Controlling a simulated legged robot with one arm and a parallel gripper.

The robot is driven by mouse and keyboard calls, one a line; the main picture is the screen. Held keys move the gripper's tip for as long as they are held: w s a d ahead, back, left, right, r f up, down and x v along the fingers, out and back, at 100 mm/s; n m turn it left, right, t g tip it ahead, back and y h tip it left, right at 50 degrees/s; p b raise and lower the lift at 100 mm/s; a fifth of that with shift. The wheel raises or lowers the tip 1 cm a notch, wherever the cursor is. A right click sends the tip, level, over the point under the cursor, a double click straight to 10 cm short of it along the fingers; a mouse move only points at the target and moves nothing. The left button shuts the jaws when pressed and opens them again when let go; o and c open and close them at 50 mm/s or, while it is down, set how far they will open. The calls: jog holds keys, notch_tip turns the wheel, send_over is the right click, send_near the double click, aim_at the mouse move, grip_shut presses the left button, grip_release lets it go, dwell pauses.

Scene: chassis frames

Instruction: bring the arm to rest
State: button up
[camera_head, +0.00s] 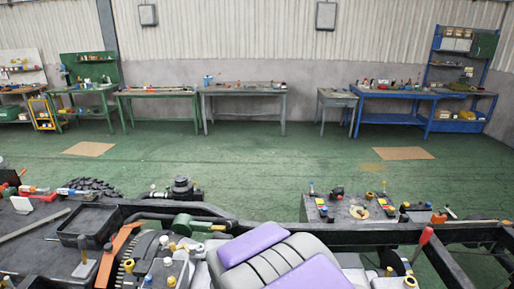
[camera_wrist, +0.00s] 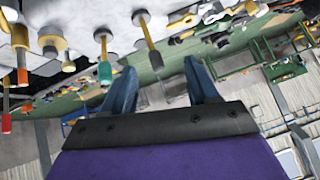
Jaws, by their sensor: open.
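My gripper (camera_wrist: 162,85) shows in the wrist view with its two blue fingers spread apart and nothing between them. Beyond the fingers is a long green surface, with the room appearing turned over. In the head view, purple and grey parts of my own arm fill the bottom middle, low over the chassis frame. The gripper's fingers cannot be made out there.
A dark chassis frame (camera_head: 375,237) with many loose parts crosses the foreground. Screwdrivers (camera_wrist: 104,62) and pale fittings lie close to the gripper's upper left in the wrist view. Beyond is open green floor (camera_head: 240,160), then workbenches, including a blue one (camera_head: 395,94), along the wall.

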jog(key=s+d+r+g+b, duration=0.1)
jog(key=s+d+r+g, duration=0.1)
jog(key=s+d, duration=0.5)
jog(key=s+d+r+n+g+h+b, duration=0.1)
jog(key=s+d+g, duration=0.3)
jog(key=s, duration=1.2)
jog(key=s+d+r+g+b, duration=0.1)
jog(key=s+d+r+g, duration=0.2)
jog(key=s+d, duration=0.6)
jog(key=s+g, duration=0.1)
jog(key=s, duration=0.2)
jog(key=shift+s+d+r+n, duration=0.3)
jog(key=shift+s+d+n, duration=0.05)
jog(key=shift+d+n, duration=0.05)
